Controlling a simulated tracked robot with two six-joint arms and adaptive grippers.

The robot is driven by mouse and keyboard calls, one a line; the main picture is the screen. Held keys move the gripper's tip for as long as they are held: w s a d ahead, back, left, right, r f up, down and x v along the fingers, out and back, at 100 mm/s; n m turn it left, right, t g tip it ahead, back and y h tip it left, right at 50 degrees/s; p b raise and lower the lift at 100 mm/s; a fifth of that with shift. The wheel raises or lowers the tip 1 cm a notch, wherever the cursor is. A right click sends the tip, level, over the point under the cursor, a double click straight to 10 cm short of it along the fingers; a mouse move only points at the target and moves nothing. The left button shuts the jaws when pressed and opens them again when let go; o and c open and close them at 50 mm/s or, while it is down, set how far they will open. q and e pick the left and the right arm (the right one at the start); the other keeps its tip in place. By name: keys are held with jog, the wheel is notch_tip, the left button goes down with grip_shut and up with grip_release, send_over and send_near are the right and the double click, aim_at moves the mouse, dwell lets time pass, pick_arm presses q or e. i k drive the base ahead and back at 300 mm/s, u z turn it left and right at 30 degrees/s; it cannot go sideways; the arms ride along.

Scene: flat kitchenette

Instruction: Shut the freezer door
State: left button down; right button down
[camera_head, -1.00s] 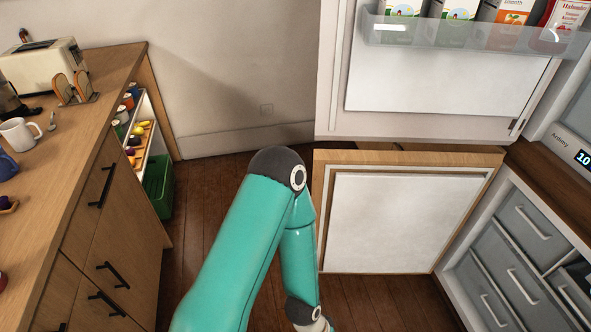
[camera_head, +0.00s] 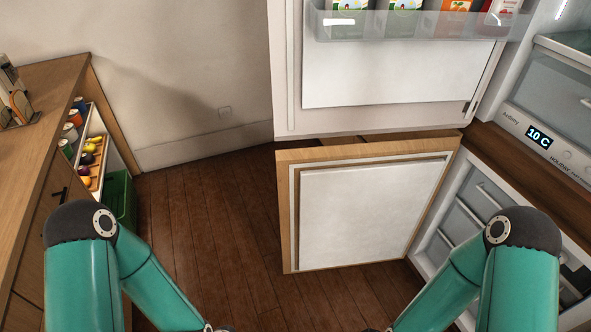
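The freezer door (camera_head: 365,212) is the lower door, with a wooden edge and a white inner panel. It stands wide open, swung out to the left of the freezer compartment (camera_head: 466,222), which has grey drawers with handles. Both of my teal arms reach in from the bottom of the head view, the left one left of the door and the right one in front of the freezer drawers. Both grippers are below the bottom edge of the picture or hidden, so their fingers do not show.
The upper fridge door (camera_head: 400,75) is also open, with cartons in its clear shelf (camera_head: 420,25). A wooden counter (camera_head: 45,115) stands at left, beside a rack of food (camera_head: 95,150) and a green crate (camera_head: 120,197). Bare wooden floor (camera_head: 205,225) lies between counter and door.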

aim_at(345, 206)
jog(key=u, duration=0.45)
jog(key=i, duration=0.4)
jog(key=z, duration=1.25)
